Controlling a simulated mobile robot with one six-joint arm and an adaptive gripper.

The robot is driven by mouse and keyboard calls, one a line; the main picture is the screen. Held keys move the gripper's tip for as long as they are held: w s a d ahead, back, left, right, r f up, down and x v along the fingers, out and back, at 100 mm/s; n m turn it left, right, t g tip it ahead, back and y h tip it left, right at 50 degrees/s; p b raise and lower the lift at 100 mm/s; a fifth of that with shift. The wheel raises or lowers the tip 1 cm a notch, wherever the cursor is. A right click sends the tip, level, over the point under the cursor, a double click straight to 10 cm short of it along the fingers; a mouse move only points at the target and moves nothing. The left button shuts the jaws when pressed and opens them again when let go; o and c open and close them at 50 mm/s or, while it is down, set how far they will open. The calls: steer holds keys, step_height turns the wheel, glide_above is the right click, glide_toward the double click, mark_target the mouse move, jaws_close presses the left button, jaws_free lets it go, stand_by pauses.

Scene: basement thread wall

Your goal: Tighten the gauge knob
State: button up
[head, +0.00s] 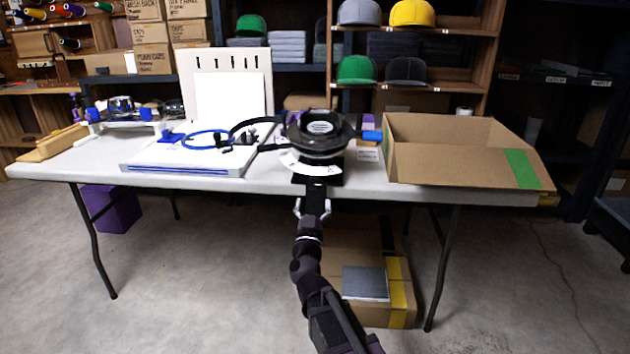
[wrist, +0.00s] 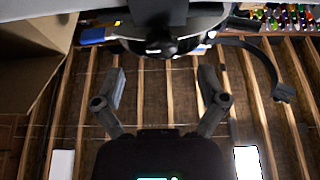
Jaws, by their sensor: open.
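A round black device (head: 318,135) with a ring-shaped body and a white, marked curved plate (head: 304,163) stands at the table's front edge. In the wrist view its dark underside (wrist: 160,12) spans the top, with a small dark knob-like part (wrist: 160,46) at its middle; I cannot tell for sure that this is the gauge knob. My gripper (head: 312,208) is in front of and below the device in the head view. In the wrist view my gripper (wrist: 162,88) has its fingers wide apart, with nothing between them. The knob-like part lies beyond the fingertips, apart from them.
The white table (head: 460,193) holds an open cardboard box (head: 450,165) at right. A white board with a blue ring (head: 205,139) lies left of the device. A blue-tipped handle (head: 372,135) sticks out at the device's right. Below the table is a carton (head: 350,240).

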mark_target(315, 187)
steer(key=shift+p+x, duration=1)
steer(key=shift+x, duration=2.2)
steer(key=shift+c, duration=0.2)
steer(key=c, duration=1.1)
steer(key=shift+m+h, duration=0.6)
steer(key=shift+m, duration=0.6)
steer(key=o, duration=1.1)
steer(key=shift+o, duration=0.2)
steer(key=shift+n, duration=0.5)
